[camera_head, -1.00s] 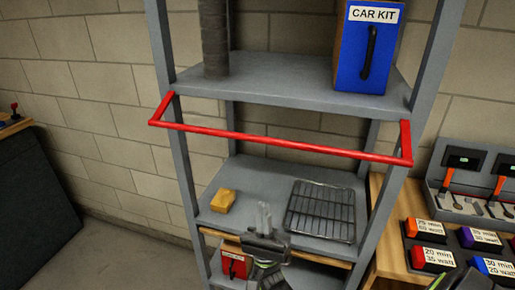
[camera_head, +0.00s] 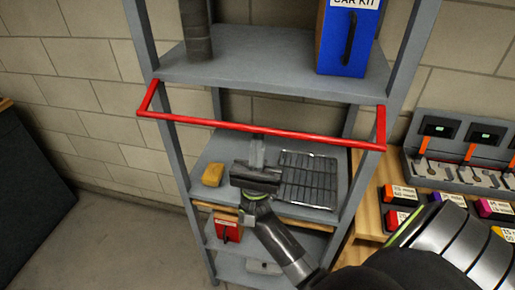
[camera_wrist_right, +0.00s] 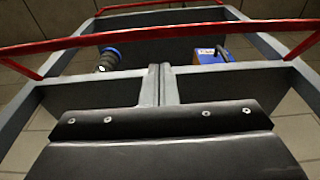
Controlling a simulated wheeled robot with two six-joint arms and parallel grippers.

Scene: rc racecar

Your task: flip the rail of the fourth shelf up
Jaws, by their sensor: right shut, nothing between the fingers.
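The red rail (camera_head: 262,129) is a U-shaped bar on the grey shelf unit. It stands out in front of the posts, below the shelf with the blue box. My right gripper (camera_head: 257,152) is shut and empty, with its fingers pointing up just below the rail's middle. In the right wrist view the shut fingers (camera_wrist_right: 158,85) point towards the red bar (camera_wrist_right: 130,38), with a gap visible in that picture. I cannot tell the exact depth between them. My left gripper is not in view.
The upper shelf (camera_head: 265,70) holds a dark cylinder (camera_head: 196,30) and a blue box (camera_head: 345,40). The lower shelf holds a yellow block (camera_head: 213,174) and a wire rack (camera_head: 308,180). A wooden table (camera_head: 368,212) stands right. A second red bar (camera_wrist_right: 160,6) shows higher up in the wrist view.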

